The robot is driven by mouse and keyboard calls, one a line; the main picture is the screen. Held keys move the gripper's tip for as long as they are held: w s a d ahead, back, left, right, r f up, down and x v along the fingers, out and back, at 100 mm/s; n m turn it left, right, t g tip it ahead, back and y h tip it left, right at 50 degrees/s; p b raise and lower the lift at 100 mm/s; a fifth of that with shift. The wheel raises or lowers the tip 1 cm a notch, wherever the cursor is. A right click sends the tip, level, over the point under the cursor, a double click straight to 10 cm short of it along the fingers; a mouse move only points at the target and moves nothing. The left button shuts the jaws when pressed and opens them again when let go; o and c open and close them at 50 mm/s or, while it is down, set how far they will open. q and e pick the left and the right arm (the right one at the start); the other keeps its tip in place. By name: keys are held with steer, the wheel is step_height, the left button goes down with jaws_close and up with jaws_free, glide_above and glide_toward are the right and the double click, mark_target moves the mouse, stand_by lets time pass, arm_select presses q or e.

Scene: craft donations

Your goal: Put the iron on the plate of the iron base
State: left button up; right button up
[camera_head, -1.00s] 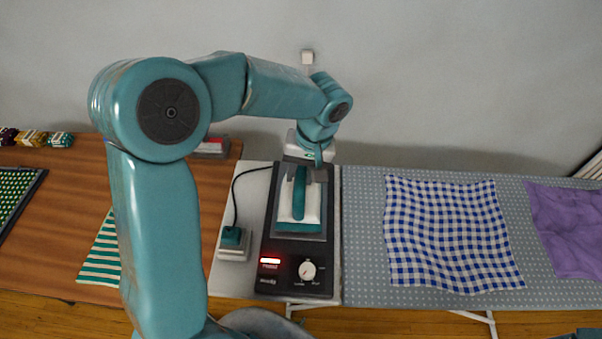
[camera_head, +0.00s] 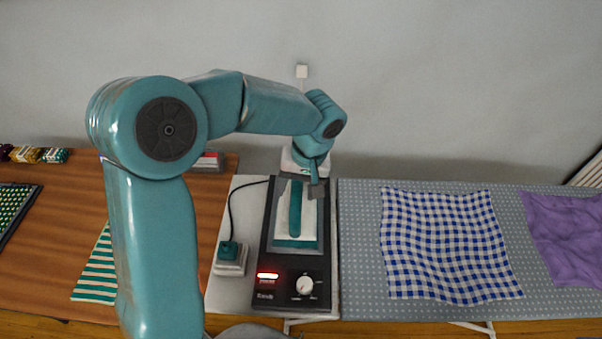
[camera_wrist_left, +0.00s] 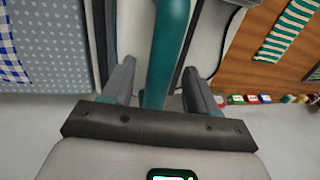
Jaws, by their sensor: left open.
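The iron (camera_head: 310,226), white and teal with a long teal handle (camera_head: 295,212), lies on the plate of the dark iron base (camera_head: 264,238). The base has a lit red display and a white dial. My left gripper (camera_head: 304,190) is at the far end of the iron. In the left wrist view, the gripper (camera_wrist_left: 157,82) is open, with one finger on each side of the teal handle (camera_wrist_left: 168,45) and a gap on the left side. Any contact on the right side is unclear. My right gripper is not in view.
A teal and white block (camera_head: 231,256) with a black cord stands left of the base. A blue checked cloth (camera_head: 450,245) and a purple cloth (camera_head: 568,230) lie on the dotted ironing board (camera_head: 360,245). A striped cloth (camera_head: 96,275) lies on the wooden table (camera_head: 60,225).

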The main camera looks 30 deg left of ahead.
mark_target(306, 204)
arm_select(q)
step_height(306, 204, up, 11)
steer(key=w+d, duration=0.1)
steer(key=d, duration=0.1)
stand_by(0.3)
steer(key=shift+s, duration=0.1)
